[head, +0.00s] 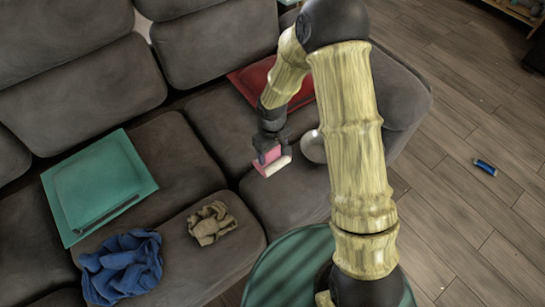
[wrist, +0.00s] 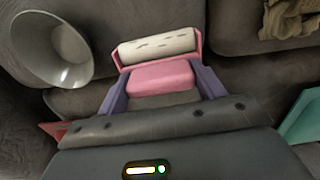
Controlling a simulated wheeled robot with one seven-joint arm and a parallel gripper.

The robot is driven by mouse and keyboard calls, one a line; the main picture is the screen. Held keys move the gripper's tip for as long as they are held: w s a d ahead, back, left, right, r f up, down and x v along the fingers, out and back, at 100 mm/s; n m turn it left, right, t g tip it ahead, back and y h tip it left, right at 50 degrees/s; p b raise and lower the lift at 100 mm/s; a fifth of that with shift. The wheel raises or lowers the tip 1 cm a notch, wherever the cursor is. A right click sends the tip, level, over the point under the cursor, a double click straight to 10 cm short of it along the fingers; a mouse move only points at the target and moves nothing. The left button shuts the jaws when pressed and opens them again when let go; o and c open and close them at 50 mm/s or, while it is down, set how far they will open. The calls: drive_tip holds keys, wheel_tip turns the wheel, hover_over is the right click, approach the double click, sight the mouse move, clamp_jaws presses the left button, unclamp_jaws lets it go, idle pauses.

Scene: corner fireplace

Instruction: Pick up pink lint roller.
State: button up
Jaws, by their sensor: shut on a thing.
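The pink lint roller (head: 270,159) with a white roll is on the right part of the grey sofa in the head view. It also shows in the wrist view, its white roll (wrist: 158,46) at the far end and its pink body (wrist: 160,76) nearer. My gripper (head: 270,152) comes down over the lint roller from above. In the wrist view its two purple-grey fingers (wrist: 160,88) stand on either side of the pink body, shut on it. I cannot tell whether the roller touches the cushion.
A grey-white bowl (head: 313,147) is close right of the roller. A red item (head: 250,80) lies behind my arm. A teal case (head: 100,185), blue cloth (head: 122,268) and brown cloth (head: 211,223) lie left. A blue object (head: 485,167) lies on the floor.

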wheel_tip(320, 180, up, 2)
drive_tip(key=shift+r, duration=0.1)
idle(0.4)
drive_tip(key=o, duration=0.3)
drive_tip(key=shift+c, duration=0.7)
drive_tip(key=w+d+m, duration=0.4)
drive_tip(key=d+m, duration=0.3)
drive_tip(key=d, duration=0.6)
drive_tip(key=shift+d, duration=0.35)
drive_tip(key=shift+w+d, duration=0.1)
